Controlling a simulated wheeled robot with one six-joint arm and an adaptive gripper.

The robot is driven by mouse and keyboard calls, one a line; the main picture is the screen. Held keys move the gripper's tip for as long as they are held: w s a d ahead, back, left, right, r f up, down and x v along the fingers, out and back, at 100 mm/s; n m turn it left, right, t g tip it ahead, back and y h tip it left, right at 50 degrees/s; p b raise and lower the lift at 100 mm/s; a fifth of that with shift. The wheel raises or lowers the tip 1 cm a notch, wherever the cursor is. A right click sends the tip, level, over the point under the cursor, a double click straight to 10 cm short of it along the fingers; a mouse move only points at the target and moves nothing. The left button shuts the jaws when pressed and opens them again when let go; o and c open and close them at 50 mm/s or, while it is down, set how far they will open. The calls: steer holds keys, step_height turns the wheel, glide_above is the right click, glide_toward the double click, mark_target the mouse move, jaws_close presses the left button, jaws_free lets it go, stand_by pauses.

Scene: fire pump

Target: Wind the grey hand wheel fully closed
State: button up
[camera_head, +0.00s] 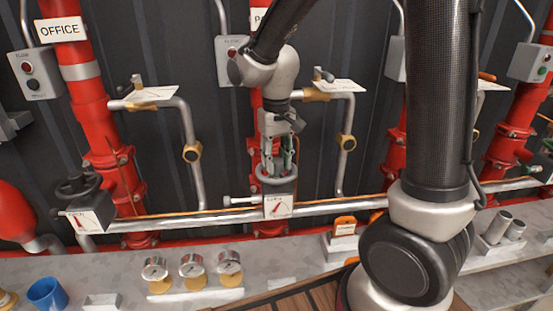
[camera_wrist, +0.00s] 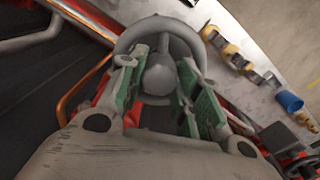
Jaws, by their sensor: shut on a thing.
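The grey hand wheel (camera_head: 264,181) sits on a valve with a white dial plate (camera_head: 278,206) on the horizontal pipe, at the middle of the head view. In the wrist view its round rim (camera_wrist: 128,38) and rounded hub (camera_wrist: 158,75) show. My gripper (camera_head: 278,168) points down onto the wheel from above. In the wrist view my gripper (camera_wrist: 161,62) has its green-padded fingers on either side of the hub, reaching to the rim, and is shut on the wheel. The fingers hide part of the rim. The dial's pointer is red; its exact reading is too small to tell.
A darker hand wheel (camera_head: 80,187) stands at the left on the same pipe (camera_head: 170,220). Red risers and bent grey pipes stand behind. The shelf below holds several gauges (camera_head: 192,265), a blue cup (camera_head: 47,293) and an orange-topped device (camera_head: 344,226).

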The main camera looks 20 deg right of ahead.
steer(key=shift+m, duration=0.5)
steer(key=m, duration=0.8)
steer(key=m, duration=0.3)
steer(key=shift+m, duration=0.4)
steer(key=m, duration=0.4)
steer(key=shift+w, duration=0.1)
